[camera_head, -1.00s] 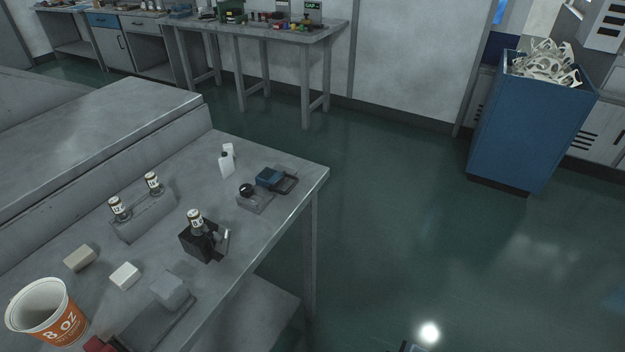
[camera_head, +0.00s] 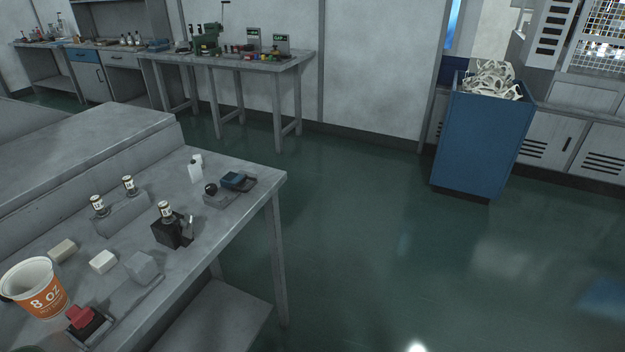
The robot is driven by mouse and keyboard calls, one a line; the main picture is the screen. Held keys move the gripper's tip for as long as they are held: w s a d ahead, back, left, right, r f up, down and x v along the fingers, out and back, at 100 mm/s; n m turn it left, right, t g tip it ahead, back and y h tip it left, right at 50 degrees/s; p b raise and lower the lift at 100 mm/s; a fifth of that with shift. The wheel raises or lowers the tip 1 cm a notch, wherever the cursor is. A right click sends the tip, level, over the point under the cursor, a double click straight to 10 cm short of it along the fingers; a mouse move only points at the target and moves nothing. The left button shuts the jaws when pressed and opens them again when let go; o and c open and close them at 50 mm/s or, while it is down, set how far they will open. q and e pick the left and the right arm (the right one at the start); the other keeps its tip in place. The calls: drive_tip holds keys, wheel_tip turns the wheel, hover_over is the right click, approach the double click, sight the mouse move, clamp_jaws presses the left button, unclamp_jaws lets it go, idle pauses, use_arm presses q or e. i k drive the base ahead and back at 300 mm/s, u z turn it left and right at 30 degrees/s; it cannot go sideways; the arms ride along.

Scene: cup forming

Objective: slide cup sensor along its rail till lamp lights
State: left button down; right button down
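Neither of my grippers is in view. I cannot pick out a cup sensor, its rail or a lamp with certainty. On the near grey bench (camera_head: 215,225), a grey block (camera_head: 141,268) sits at the far end of a flat grey strip, and a black part with a red top (camera_head: 82,320) sits at its near end. A black block with a labelled cylinder (camera_head: 172,230) stands farther along the bench. An orange and white "8 OZ" cup (camera_head: 36,288) stands upright at the left.
Two labelled cylinders stand in a grey holder (camera_head: 122,216). Pale blocks (camera_head: 102,262), a white bottle (camera_head: 195,172) and a blue-topped device (camera_head: 234,181) also lie on the bench. A blue bin (camera_head: 480,145) of white scraps stands right. Green floor between is clear.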

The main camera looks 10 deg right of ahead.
sight(232, 181)
drive_tip(key=z, duration=1.25)
drive_tip(key=i, duration=1.55)
drive_tip(key=u, duration=1.55)
